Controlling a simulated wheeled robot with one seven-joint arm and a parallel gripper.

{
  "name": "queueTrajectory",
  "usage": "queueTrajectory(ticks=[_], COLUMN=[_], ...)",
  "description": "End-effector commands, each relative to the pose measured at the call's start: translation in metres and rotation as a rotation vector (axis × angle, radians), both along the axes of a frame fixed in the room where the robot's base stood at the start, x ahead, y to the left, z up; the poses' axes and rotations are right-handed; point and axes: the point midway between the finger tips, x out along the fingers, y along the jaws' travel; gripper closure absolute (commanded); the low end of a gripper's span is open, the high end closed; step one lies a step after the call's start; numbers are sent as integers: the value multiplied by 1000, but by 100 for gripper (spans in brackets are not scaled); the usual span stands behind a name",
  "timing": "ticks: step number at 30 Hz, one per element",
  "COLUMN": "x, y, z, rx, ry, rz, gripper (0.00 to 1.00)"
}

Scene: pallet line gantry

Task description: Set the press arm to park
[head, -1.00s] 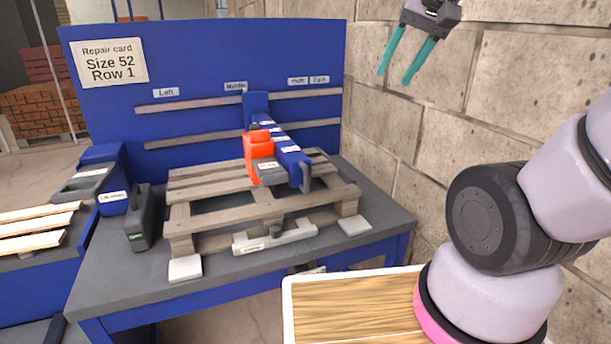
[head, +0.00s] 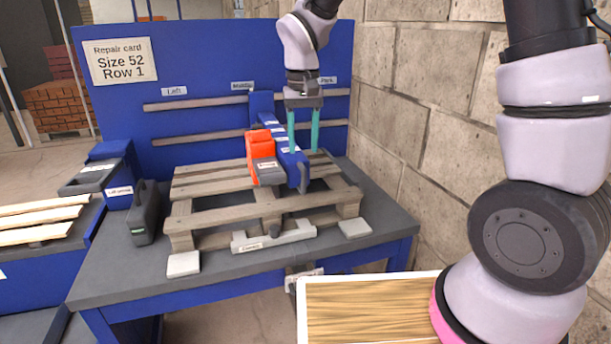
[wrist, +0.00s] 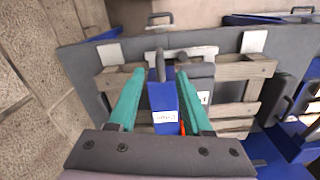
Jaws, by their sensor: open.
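The press arm (head: 283,143) is a blue bar with white labels, reaching forward over the wooden pallet from the rails on the blue back panel (head: 215,62). Its base sits near the Middle label (head: 242,86); the Park label (head: 328,80) is further right. A red-orange block with a grey part (head: 263,158) is on its left side. My gripper (head: 303,148) is open, pointing down, its teal fingers near the arm's bar. In the wrist view, the blue bar (wrist: 164,100) and its dark handle (wrist: 160,66) lie between my open fingers (wrist: 156,75). Contact cannot be told.
The pallet (head: 230,206) lies on the grey bench (head: 115,262), with a clamp bar (head: 274,236) in front. A dark case (head: 143,212) stands at left. A stone wall (head: 430,130) bounds the right side. A wooden board (head: 365,310) is in the foreground.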

Motion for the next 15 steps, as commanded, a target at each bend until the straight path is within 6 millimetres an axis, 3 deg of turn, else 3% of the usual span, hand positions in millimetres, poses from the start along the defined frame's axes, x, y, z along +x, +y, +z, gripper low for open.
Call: queueTrajectory(ticks=[9,15], x=[-1,0], y=[-2,-1], z=[-61,-84], rx=[-2,-1], ry=[3,2], rz=[0,-1], gripper=[50,50])
